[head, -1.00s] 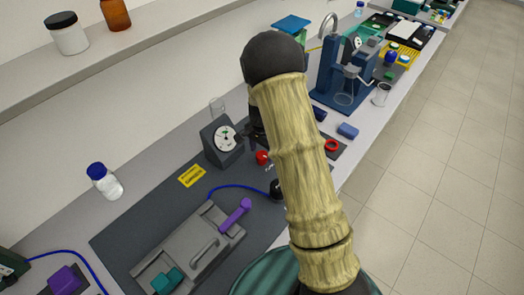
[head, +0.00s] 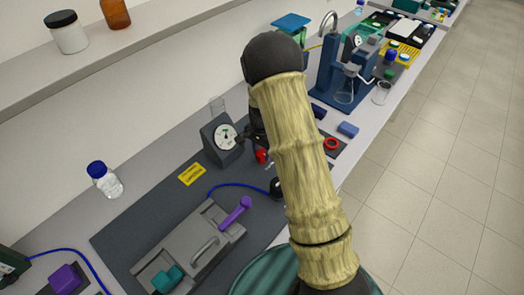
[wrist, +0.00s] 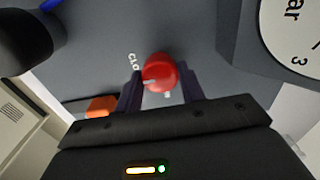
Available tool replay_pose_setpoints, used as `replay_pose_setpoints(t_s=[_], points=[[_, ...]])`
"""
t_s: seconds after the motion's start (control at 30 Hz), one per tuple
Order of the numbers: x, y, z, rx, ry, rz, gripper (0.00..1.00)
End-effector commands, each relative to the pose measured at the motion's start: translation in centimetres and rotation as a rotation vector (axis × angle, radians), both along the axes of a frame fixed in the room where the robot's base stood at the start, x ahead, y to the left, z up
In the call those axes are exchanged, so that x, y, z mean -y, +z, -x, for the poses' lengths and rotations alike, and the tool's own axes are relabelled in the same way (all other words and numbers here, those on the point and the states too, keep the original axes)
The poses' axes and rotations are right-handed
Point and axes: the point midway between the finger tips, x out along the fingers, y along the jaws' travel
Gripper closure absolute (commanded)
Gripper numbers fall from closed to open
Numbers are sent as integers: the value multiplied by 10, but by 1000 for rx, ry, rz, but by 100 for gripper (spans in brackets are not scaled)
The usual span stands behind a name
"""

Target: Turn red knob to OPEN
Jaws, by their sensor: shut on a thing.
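The red knob (wrist: 160,70) sits on a grey panel in the wrist view, between the two dark fingers of my gripper (wrist: 161,90). My gripper is shut on it, one finger at each side. A pale mark shows on the knob's lower left part. White lettering starting "CLO" (wrist: 132,64) is printed left of the knob; other lettering by the knob is too small or covered to read. In the head view the red knob (head: 262,156) shows just right of the gauge, and my arm hides most of my gripper.
A pressure gauge (head: 225,137) stands close beside the knob. A dark round part (wrist: 22,35) is at the wrist view's upper left. A grey flat cell with a purple lever (head: 236,213) and a blue tube lie nearer. A red ring (head: 331,143) lies right of my arm.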

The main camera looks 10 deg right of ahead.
Motion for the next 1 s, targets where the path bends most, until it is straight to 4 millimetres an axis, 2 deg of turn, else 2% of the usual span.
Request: replay_pose_setpoints(t_s=[0.37,1.0], points=[[0,0,-1,2,192,-1,84],[0,1,-1,4,785,0,84]])
